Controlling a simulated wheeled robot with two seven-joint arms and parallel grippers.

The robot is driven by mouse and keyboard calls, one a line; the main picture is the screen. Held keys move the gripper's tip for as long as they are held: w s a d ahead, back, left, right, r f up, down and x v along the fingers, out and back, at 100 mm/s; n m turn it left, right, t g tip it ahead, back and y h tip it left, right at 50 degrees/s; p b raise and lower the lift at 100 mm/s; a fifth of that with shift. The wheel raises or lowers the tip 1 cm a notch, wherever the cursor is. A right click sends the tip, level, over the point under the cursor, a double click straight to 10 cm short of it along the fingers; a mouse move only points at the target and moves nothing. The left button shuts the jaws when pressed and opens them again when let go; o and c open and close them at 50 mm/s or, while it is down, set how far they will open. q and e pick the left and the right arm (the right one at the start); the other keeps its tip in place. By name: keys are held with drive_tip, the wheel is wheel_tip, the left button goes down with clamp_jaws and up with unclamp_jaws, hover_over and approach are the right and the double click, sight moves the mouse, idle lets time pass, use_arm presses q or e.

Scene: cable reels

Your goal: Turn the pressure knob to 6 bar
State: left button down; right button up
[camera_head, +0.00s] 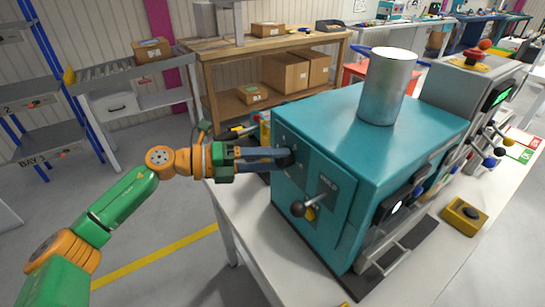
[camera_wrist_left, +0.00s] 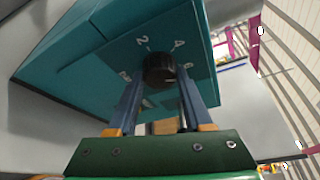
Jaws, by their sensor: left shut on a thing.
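The dark round pressure knob (camera_wrist_left: 158,69) sits on the end face of a teal machine (camera_head: 420,110). Pale numbers are printed around it; a 2 and a 4 are legible above it in the left wrist view, and the others are hard to read. I cannot tell exactly where its pointer stands. My left gripper (camera_wrist_left: 157,86) is shut on the knob, one finger on each side. In the head view my left gripper (camera_head: 285,156) reaches the machine's left face and mostly covers the knob. My right gripper is not in view.
A lever with a dark ball (camera_head: 297,208) sticks out from the same face, beside a panel marked HOLD. A metal cylinder (camera_head: 387,85) stands on the machine. A yellow box (camera_head: 465,214) lies on the white table at right. A wooden bench (camera_head: 265,45) with cartons stands behind.

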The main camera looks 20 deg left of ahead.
use_arm(q)
drive_tip(key=shift+m, duration=0.6)
drive_tip(key=shift+y, duration=0.3)
drive_tip(key=shift+c, duration=1.6)
unclamp_jaws()
drive_tip(key=b+v, duration=0.3)
drive_tip(key=v, duration=0.4)
drive_tip(key=shift+a, duration=0.1)
